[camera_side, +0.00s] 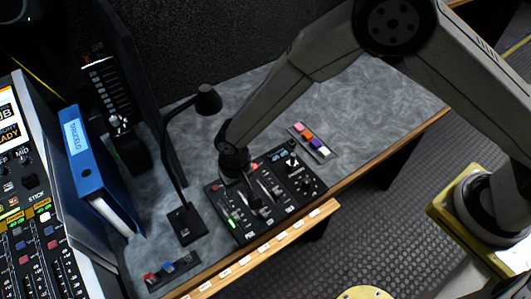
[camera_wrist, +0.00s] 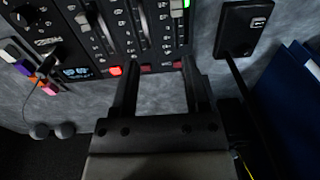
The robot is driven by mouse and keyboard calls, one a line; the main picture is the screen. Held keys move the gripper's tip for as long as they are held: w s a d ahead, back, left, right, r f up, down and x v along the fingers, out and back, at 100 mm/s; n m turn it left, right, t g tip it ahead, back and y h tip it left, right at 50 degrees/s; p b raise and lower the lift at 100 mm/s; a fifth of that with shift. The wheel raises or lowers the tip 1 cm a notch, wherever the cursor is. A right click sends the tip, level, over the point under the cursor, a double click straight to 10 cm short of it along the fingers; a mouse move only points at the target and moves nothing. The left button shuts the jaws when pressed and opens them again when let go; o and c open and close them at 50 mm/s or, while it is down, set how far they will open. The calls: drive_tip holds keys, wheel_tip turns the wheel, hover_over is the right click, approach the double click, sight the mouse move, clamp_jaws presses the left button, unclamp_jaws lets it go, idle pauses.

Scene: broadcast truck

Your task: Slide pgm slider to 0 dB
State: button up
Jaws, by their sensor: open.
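A black control panel (camera_side: 222,205) with several sliders lies on the grey desk. A label that appears to read PGM is at its front left in the side view. A slider with a green-lit part (camera_side: 233,224) is in that left column; a green part with a pale cap also shows at the top of the wrist view (camera_wrist: 177,10). I cannot read the dB marks. My gripper (camera_wrist: 160,68) is open and empty, its fingers apart over the panel's rear edge. In the side view my gripper (camera_side: 235,168) hides part of that edge.
A desk lamp (camera_side: 184,222) stands left of the panel, with a blue binder (camera_side: 88,170) beyond it. A strip of coloured buttons (camera_side: 311,141) lies behind right. The desk at the right (camera_side: 370,100) is clear.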

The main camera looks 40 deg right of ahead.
sight(235, 215)
drive_tip(key=a+f, duration=0.1)
drive_tip(key=s+a+f, duration=0.1)
drive_tip(key=shift+a+f, duration=0.15)
drive_tip(key=shift+a, duration=0.15)
drive_tip(key=shift+f, duration=0.1)
drive_tip(key=shift+f, duration=3.8)
clamp_jaws()
